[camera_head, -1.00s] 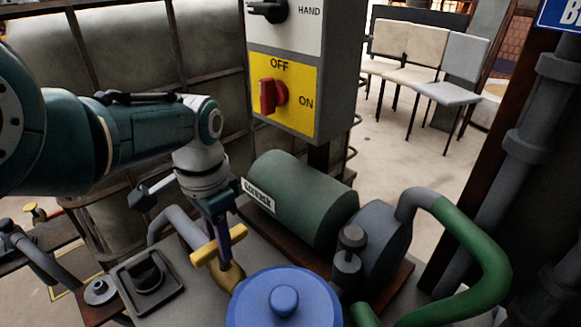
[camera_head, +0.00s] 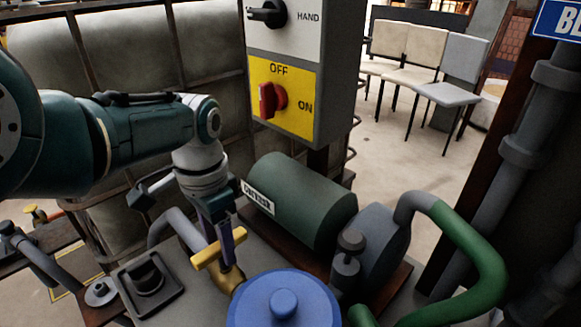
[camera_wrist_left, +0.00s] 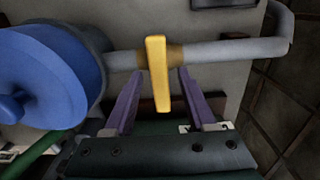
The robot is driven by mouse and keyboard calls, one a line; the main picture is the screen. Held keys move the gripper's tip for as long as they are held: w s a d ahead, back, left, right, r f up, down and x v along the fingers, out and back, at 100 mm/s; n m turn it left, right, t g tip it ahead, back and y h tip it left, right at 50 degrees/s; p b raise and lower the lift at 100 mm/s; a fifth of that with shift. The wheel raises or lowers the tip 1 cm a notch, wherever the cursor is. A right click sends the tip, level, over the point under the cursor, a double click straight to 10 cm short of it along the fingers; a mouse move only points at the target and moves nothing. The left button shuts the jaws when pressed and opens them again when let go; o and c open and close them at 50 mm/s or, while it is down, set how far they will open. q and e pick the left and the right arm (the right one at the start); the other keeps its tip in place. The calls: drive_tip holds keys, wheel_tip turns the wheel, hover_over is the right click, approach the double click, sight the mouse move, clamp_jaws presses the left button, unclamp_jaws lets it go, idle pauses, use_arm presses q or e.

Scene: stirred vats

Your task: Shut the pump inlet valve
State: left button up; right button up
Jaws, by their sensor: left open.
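A valve with a yellow handle (camera_head: 207,257) and a brass-coloured body (camera_head: 230,283) sits on a grey pipe beside the blue round-topped vessel. In the left wrist view the yellow handle (camera_wrist_left: 156,50) lies across the pipe. My left gripper (camera_head: 226,252) reaches down over the handle. In the left wrist view its two purple fingers (camera_wrist_left: 158,82) are open, one on each side of the handle, with visible gaps. One finger is largely hidden in the head view. My right gripper is not in view.
The blue lid (camera_head: 283,300) stands close to the right of the valve. A green motor (camera_head: 300,205) lies behind it, with a grey pump (camera_head: 382,245) and green pipe (camera_head: 485,245) farther right. A switch box (camera_head: 285,75) stands above. A black fitting (camera_head: 147,282) is left of the valve.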

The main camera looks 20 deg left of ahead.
use_arm(q)
wheel_tip(320, 180, up, 8)
drive_tip(key=p, duration=0.5)
drive_tip(key=shift+r, duration=0.15)
drive_tip(key=shift+r+p, duration=0.4)
drive_tip(key=shift+p, duration=0.05)
